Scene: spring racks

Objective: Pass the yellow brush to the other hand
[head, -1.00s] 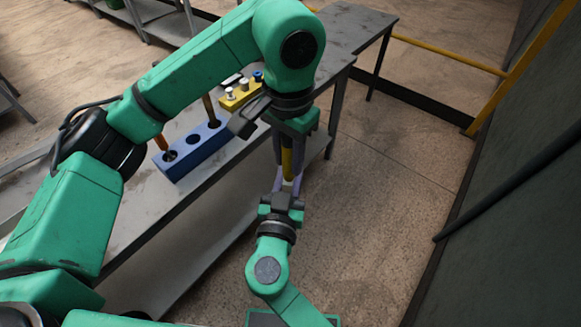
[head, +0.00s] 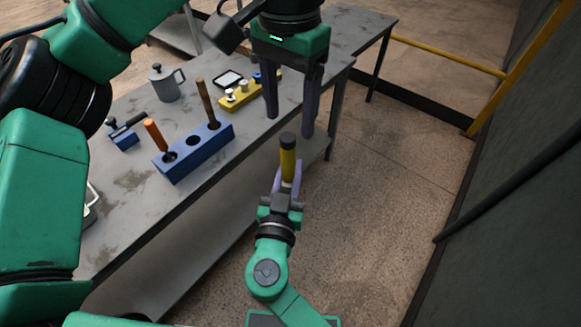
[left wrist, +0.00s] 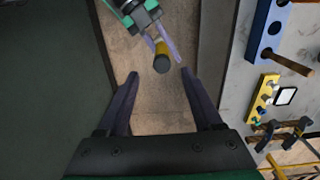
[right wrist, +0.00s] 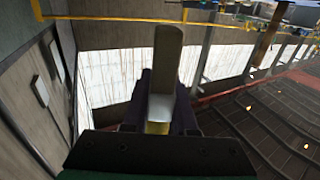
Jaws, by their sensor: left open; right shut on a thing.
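The yellow brush (head: 288,159) stands upright with a dark cap on top, in the air in front of the bench's right edge. My right gripper (head: 284,186) is shut on its lower part. In the left wrist view the brush's end (left wrist: 162,62) shows beyond the open fingertips (left wrist: 157,72).
The grey bench (head: 130,190) holds a blue block (head: 194,152) with an orange and a brown handle in its holes. A yellow block (head: 249,91), a grey mug (head: 166,84) and a small blue tool (head: 124,137) stand behind. A dark wall (head: 530,200) is at right.

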